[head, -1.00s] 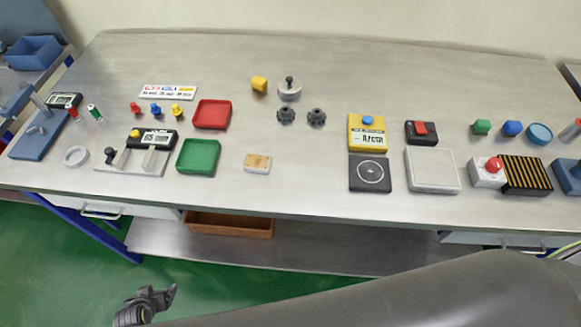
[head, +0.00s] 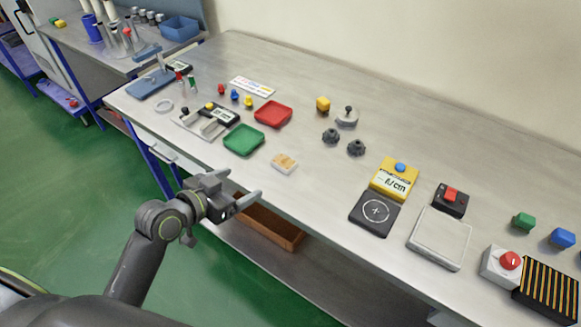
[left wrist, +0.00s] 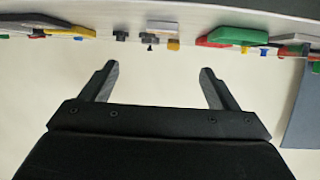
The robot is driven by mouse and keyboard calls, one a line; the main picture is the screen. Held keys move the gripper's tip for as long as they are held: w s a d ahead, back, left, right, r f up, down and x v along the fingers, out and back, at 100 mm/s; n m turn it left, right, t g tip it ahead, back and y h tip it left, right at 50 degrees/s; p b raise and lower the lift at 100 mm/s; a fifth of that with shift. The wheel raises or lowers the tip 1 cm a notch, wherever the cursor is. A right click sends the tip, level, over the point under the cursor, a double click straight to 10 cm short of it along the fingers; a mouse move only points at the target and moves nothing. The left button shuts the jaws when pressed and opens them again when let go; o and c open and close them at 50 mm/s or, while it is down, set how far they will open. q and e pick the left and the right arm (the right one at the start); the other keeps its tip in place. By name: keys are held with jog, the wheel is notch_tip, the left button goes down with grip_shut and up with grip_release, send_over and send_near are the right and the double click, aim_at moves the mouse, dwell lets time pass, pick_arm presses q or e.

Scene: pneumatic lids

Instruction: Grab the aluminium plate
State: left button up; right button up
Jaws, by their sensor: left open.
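A light grey, flat square plate (head: 440,238) lies on the table at the right in the head view. My left gripper (head: 243,186) is open and empty in front of the table's front edge, well to the left of the plate. In the left wrist view the two fingers (left wrist: 158,70) are spread with nothing between them. My right gripper is not in view.
A green tray (head: 244,139) and a beige block (head: 284,163) lie nearer my gripper. A brown bin (head: 270,226) sits on the shelf below.

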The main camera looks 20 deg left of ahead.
pick_arm(q)
send_near(281, 164)
jog(key=p+x, duration=0.1)
jog(key=x, duration=0.1)
jog(key=shift+w+d+r+p, duration=0.15)
jog(key=shift+w+d+p, duration=0.15)
jog(key=shift+w+p, duration=0.1)
jog(key=shift+w+d+f, duration=0.15)
jog(key=shift+w+f, duration=0.15)
jog(key=shift+w, duration=0.15)
jog(key=shift+w+d+f, duration=0.1)
jog(key=shift+w+d, duration=0.05)
jog(key=shift+w, duration=0.1)
jog(key=shift+p+x, duration=0.75)
jog(key=shift+x, duration=1.55)
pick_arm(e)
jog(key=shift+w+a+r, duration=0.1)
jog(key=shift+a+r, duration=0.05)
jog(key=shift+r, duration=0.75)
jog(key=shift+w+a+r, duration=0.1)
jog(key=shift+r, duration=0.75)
pick_arm(q)
jog(key=shift+s+f, duration=0.1)
jog(key=shift+f, duration=0.1)
jog(key=shift+c, duration=0.3)
jog(key=c, duration=1.1)
jog(key=shift+o, duration=0.2)
jog(key=shift+r, duration=0.1)
